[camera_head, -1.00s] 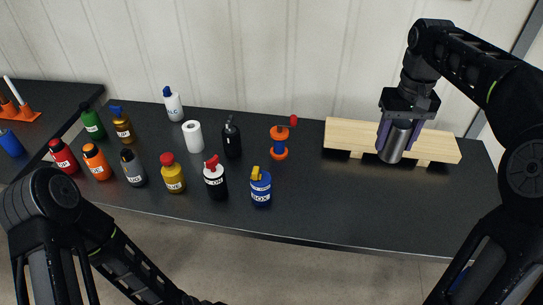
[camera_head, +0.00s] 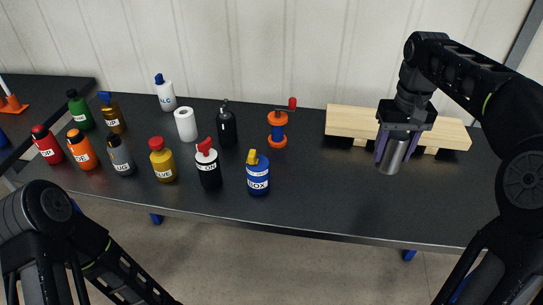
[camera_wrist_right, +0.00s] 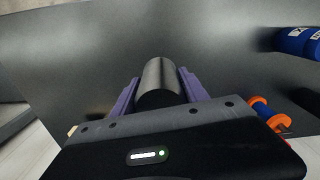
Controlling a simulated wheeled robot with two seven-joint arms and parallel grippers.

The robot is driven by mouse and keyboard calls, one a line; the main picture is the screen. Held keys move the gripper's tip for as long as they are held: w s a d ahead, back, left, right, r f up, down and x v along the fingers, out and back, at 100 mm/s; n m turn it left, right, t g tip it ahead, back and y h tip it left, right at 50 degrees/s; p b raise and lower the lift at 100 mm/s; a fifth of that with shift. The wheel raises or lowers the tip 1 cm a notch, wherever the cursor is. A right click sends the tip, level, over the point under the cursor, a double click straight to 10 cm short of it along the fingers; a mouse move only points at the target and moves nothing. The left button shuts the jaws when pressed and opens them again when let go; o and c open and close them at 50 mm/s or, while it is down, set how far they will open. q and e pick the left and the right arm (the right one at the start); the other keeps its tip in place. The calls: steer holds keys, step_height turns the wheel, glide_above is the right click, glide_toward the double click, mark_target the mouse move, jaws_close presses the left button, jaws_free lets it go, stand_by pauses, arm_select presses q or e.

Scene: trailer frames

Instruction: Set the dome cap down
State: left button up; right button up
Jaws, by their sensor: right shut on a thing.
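The dome cap is a metallic silver cylinder (camera_head: 391,157) in my right gripper (camera_head: 396,142), which is shut on it with purple fingers on both sides. It is over the right part of the black table (camera_head: 320,195), just in front of the pale wooden rack (camera_head: 352,122). I cannot tell if its lower end touches the table. In the right wrist view the cap (camera_wrist_right: 160,78) shows between the two purple fingers (camera_wrist_right: 161,92). My left arm shows at lower left in the head view, but its gripper is out of the frame.
A blue BOX bottle (camera_head: 258,178), an orange and blue grinder-like object (camera_head: 278,128), a black bottle (camera_head: 227,127) and a white roll (camera_head: 186,125) stand left of the cap. Several labelled bottles stand farther left. The table between the blue bottle and the cap is clear.

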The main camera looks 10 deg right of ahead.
mark_target(386, 169)
stand_by(0.3)
steer(key=shift+f, duration=0.35)
step_height(386, 169, down, 5)
steer(key=shift+f+b, duration=0.1)
steer(key=shift+b, duration=0.3)
steer(key=shift+f, duration=0.15)
steer(key=shift+f, duration=1.85)
steer(key=shift+f, duration=0.1)
steer(key=o, duration=1.5)
